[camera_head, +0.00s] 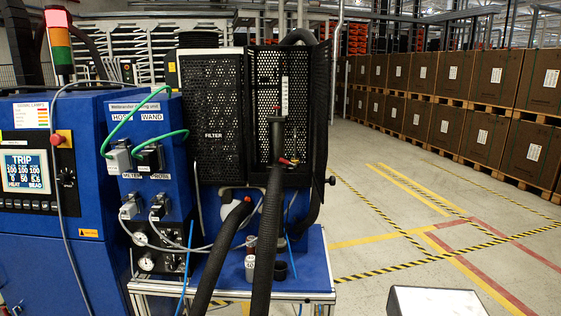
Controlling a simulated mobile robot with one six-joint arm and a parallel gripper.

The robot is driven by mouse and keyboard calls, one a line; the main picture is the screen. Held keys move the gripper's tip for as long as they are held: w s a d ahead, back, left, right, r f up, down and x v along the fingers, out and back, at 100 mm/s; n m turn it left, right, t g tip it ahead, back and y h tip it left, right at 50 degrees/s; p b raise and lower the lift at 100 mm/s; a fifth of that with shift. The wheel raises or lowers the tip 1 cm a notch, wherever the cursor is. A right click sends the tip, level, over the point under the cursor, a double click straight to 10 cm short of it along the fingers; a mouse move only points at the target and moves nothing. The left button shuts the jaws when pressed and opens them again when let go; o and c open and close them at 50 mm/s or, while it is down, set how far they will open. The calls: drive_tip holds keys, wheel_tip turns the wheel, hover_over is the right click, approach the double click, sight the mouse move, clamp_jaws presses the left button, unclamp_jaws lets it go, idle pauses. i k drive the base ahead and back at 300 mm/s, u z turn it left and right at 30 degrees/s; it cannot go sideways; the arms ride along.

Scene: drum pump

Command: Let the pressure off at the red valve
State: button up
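A small red part (285,160), which looks like a valve handle, sits beside the upper end of a thick black hose (264,230) in front of the black perforated guard (265,85) of the pump. A second small red part (248,199) sits at the top of another black hose (222,252) to its left. I cannot tell for sure which one is the red valve. The handle's position is too small to read. My gripper is not in view.
A blue cabinet (40,260) with a "TRIP" display (27,171) stands left. Green cables (125,120) hang on the hose and wand panel. A white-topped box (436,301) is at the lower right. Floor right of the pump is clear, with boxes (480,85) behind.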

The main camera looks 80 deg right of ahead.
sight(283, 160)
drive_tip(key=u, duration=0.5)
drive_tip(key=k, duration=0.85)
drive_tip(key=z, duration=0.35)
